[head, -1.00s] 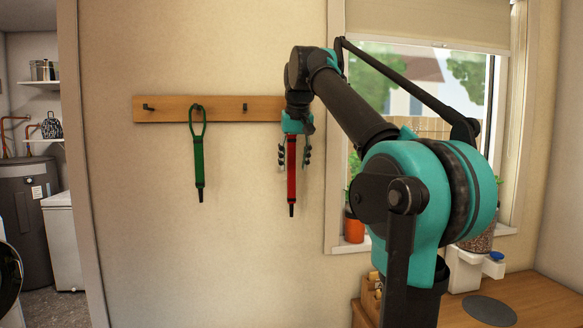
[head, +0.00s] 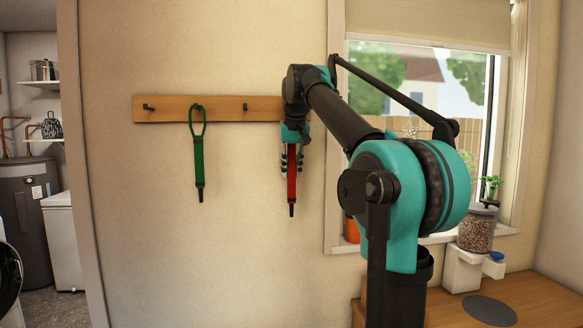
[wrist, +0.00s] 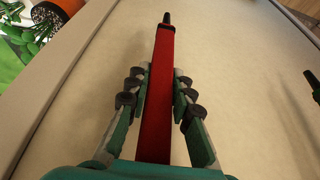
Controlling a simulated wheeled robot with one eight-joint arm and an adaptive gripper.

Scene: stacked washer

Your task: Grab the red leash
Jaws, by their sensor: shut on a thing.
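The red leash (head: 291,182) hangs against the wall below the right end of the wooden hook rack, its black tip pointing down. Its upper loop is hidden behind my gripper and arm. My gripper (head: 291,168) points down with its fingers on both sides of the leash's red strap, closed on it. In the wrist view the red leash (wrist: 158,95) runs up the middle between the fingers of my gripper (wrist: 160,82). The lower part of the leash sticks out beyond the fingertips.
The wooden rack (head: 225,109) holds a green leash (head: 198,160) on a hook to the left, and one bare hook stands between. A window with a sill is to the right. A wooden counter (head: 535,295) with a jar (head: 477,232) is at lower right.

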